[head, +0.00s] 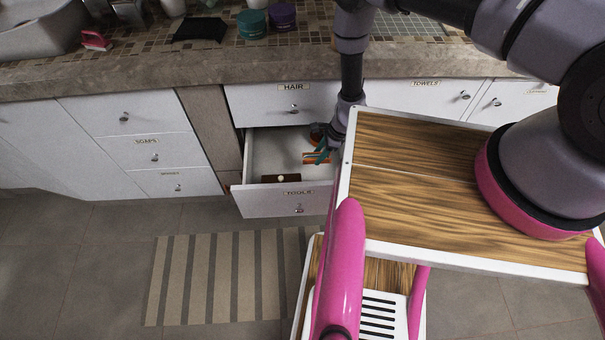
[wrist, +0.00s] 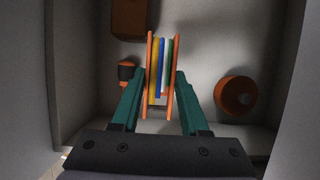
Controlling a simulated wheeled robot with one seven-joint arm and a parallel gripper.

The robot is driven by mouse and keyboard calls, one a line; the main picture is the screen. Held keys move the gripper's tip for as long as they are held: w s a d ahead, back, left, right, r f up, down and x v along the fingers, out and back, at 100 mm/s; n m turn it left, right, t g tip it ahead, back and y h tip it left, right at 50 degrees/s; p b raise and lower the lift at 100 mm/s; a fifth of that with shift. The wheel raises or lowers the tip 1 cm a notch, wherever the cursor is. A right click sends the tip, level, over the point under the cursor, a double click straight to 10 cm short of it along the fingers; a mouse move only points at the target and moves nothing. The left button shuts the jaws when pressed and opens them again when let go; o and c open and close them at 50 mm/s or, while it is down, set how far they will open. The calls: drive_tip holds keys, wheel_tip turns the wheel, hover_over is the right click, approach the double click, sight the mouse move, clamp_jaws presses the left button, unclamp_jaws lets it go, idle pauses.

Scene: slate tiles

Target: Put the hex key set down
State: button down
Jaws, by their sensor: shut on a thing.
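The hex key set (wrist: 161,72) is a narrow stack of orange, yellow, blue, white and green strips. My gripper (wrist: 160,88) has teal fingers shut on it, one on each side. In the head view the hex key set (head: 310,157) and my gripper (head: 322,152) are inside the open drawer labelled TOOLS (head: 262,152). The drawer's pale floor shows around the set in the wrist view. I cannot tell whether the set touches that floor.
An orange round item (wrist: 236,95) lies right of the set in the drawer. A small orange and black item (wrist: 128,74) and a brown box (wrist: 130,18) are to the left. The drawer walls are close around my gripper. The HAIR drawer (head: 280,102) above is shut.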

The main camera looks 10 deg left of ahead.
sight(314, 174)
wheel_tip(314, 174, down, 10)
drive_tip(key=shift+r, duration=0.2)
idle(0.3)
drive_tip(key=shift+c, duration=2.1)
unclamp_jaws()
drive_tip(key=shift+f, duration=0.1)
drive_tip(key=shift+w+d+r, duration=0.1)
drive_tip(key=shift+r, duration=0.35)
drive_tip(key=s+v, duration=0.1)
drive_tip(key=v, duration=1)
drive_tip(key=shift+w, duration=0.4)
drive_tip(key=shift+d+r, duration=0.1)
drive_tip(key=shift+r, duration=0.05)
